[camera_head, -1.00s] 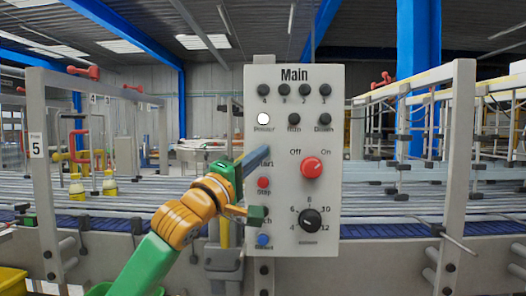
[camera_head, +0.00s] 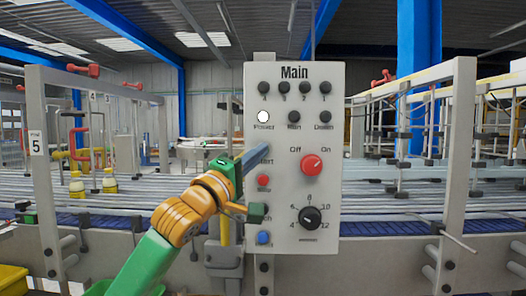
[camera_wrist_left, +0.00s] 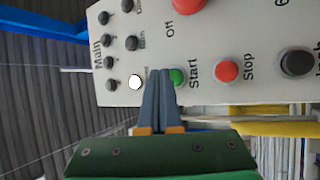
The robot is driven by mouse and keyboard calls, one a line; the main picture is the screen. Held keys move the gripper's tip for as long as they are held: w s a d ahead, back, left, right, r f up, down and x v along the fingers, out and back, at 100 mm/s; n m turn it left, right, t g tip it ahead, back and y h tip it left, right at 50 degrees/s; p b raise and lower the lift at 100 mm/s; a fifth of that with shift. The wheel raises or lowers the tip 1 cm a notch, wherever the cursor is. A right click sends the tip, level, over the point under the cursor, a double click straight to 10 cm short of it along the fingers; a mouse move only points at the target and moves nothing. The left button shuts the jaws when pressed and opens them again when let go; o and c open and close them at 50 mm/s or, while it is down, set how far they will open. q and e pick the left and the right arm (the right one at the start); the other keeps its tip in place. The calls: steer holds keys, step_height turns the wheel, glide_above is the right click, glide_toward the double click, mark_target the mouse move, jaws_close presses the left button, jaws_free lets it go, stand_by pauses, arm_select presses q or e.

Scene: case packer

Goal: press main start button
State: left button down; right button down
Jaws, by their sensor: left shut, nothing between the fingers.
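The white control panel (camera_head: 275,190) marked "Main" stands upright in front of me. In the left wrist view, the green Start button (camera_wrist_left: 178,77) is on the panel (camera_wrist_left: 130,95), just right of my left gripper's fingertips. In the head view the arm and fingers hide it, and the Start label is partly covered. My left gripper (camera_head: 262,150) is shut and empty, its thin blue-grey fingers pointing at the panel. Its fingertips (camera_wrist_left: 161,72) overlap the button's left edge in the wrist view; I cannot tell whether they touch the panel. The right gripper is not in view.
A red Stop button (camera_head: 264,180) sits below Start, with a blue button (camera_head: 264,238) lower down. A red Off/On knob (camera_head: 311,165) and a black dial (camera_head: 310,218) are to the right. The white Power light (camera_head: 263,117) is above. A roller conveyor runs behind.

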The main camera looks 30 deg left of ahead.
arm_select(q)
steer(key=shift+w, duration=0.15)
stand_by(0.8)
steer(key=shift+w+a, duration=0.2)
steer(key=shift+w, duration=0.05)
